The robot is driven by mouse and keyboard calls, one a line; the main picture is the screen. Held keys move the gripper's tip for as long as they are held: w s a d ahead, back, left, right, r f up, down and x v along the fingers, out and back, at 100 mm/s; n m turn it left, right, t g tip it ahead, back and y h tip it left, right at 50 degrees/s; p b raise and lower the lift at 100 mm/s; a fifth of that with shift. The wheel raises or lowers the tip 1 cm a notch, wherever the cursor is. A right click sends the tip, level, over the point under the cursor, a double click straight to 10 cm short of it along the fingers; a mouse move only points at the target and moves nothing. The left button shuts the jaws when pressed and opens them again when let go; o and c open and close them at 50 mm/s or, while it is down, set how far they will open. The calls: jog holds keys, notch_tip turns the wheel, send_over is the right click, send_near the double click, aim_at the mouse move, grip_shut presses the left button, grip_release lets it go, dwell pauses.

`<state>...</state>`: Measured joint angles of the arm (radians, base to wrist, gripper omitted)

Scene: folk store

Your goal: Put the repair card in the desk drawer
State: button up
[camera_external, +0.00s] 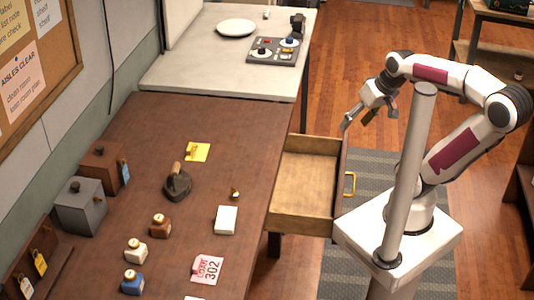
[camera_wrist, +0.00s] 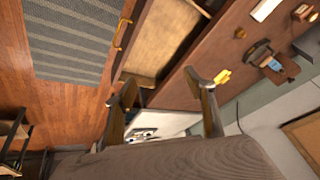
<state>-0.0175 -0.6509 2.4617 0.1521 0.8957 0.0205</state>
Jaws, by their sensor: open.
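The desk drawer (camera_external: 303,187) is pulled open from the desk's right side and looks empty. It also shows in the wrist view (camera_wrist: 160,38), with its brass handle (camera_wrist: 122,33). Several cards lie on the desk: a yellow one (camera_external: 197,152) with a dark mark and a pink-and-white one (camera_external: 207,269) reading 302. I cannot tell for sure which is the repair card. The yellow card also shows in the wrist view (camera_wrist: 222,77), near a fingertip in the picture. My gripper (camera_external: 369,117) is open and empty, raised beyond the drawer's far right corner, away from the cards.
On the brown desk (camera_external: 140,184) stand a dark iron-like tool (camera_external: 178,184), a white block (camera_external: 226,220), a small brass piece (camera_external: 235,194), several ink bottles (camera_external: 135,251) and a grey box (camera_external: 81,205). A pale counter (camera_external: 200,78) holds a plate (camera_external: 236,28).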

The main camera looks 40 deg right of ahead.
jog(key=w+a+f+m+g+y, duration=0.15)
jog(key=w+a+m+y, duration=0.9)
jog(key=w+a, duration=1.2)
jog(key=w+a+f+m+t, duration=0.3)
jog(key=w+a+f+m, duration=0.2)
jog(key=w+f+m, duration=0.3)
jog(key=m+t+h, duration=0.2)
jog(key=m, duration=0.5)
send_near(192, 147)
jog(key=shift+x, duration=0.95)
jog(key=shift+a+f+t, duration=0.1)
jog(key=shift+t, duration=0.15)
jog(key=shift+x, duration=1.2)
jog(key=shift+a+f, duration=0.1)
jog(key=shift+x, duration=2.5)
